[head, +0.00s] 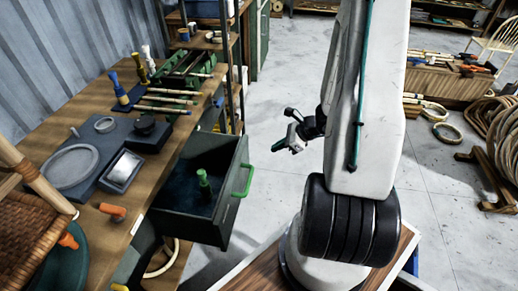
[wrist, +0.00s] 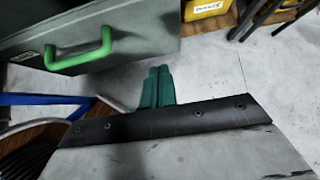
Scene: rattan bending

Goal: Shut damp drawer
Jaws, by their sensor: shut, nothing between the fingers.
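The dark grey drawer (head: 232,205) stands pulled out of the workbench in the head view, with its inside showing. A green bottle-like item (head: 204,184) stands in it. Its green handle (head: 242,180) is on the front face. My gripper (head: 279,146) is to the right of the drawer, apart from the handle. In the wrist view the closed green fingers (wrist: 157,86) are together with nothing between them. The drawer front (wrist: 140,32) and handle (wrist: 82,50) fill the upper left there, clear of the fingers.
The workbench top (head: 168,170) holds a grey board (head: 92,170) with a round dish, a green rack (head: 185,68) and orange-handled tools. A yellow bin (wrist: 205,9) stands at the top of the wrist view. The floor (head: 265,110) right of the drawer is open. Rattan coils (head: 490,130) lie far right.

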